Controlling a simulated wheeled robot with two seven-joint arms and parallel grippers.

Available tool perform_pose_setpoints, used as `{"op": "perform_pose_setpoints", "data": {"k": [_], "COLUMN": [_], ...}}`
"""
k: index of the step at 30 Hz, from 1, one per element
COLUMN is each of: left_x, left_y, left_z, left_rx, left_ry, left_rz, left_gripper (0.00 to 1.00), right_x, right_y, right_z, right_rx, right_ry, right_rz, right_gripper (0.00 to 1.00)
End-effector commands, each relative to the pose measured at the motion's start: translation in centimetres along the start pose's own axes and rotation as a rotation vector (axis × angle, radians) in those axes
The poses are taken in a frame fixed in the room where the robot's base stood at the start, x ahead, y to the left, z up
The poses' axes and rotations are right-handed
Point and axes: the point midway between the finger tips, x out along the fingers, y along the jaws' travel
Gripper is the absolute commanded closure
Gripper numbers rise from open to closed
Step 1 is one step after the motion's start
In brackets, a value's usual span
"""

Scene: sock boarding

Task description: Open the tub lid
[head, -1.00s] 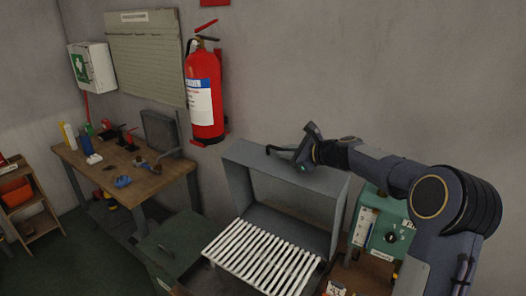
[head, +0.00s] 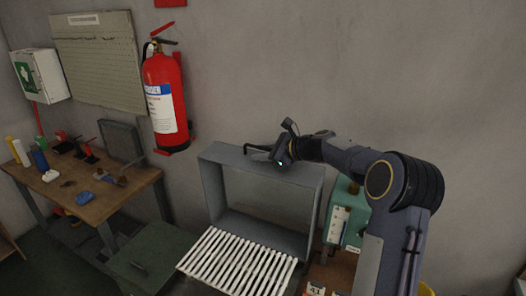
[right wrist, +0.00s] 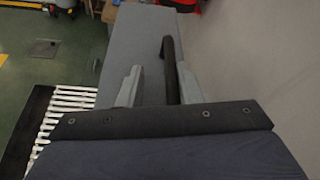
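The grey tub lid (head: 313,200) stands raised, as a deep hollow frame behind a rack of white bars (head: 238,262) in the head view. A dark handle (head: 257,148) sits at its top edge and also shows in the right wrist view (right wrist: 172,62). My right gripper (head: 278,154) is at the lid's top edge beside this handle. In the right wrist view its two fingers (right wrist: 156,88) are apart, with the handle between them, nearer the right finger. Whether they touch is unclear. My left gripper is not in view.
A dark green flat-topped box (head: 150,255) stands left of the rack. A teal control box (head: 346,215) is on the right. A workbench (head: 105,205) with small items stands at left, and a red fire extinguisher (head: 165,100) hangs on the wall.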

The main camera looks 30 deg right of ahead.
Motion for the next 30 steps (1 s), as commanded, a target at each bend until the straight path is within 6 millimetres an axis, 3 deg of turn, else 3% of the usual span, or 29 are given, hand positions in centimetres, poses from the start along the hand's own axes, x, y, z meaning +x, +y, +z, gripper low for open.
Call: {"op": "perform_pose_setpoints", "data": {"k": [10, 21, 30], "left_x": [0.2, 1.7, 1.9], "left_y": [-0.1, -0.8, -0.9], "left_z": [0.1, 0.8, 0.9], "left_rx": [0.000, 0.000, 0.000], "left_ry": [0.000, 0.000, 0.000], "left_rz": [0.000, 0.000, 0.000], "left_gripper": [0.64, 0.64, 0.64], "right_x": [-0.5, -6.3, -7.8], "right_y": [-0.1, -0.1, -0.1], "right_z": [0.1, -0.1, 0.1], "right_rx": [-0.001, -0.001, 0.000], "right_ry": [-0.003, -0.001, -0.001], "right_rz": [-0.005, -0.006, -0.002], "right_gripper": [0.68, 0.68, 0.68]}}
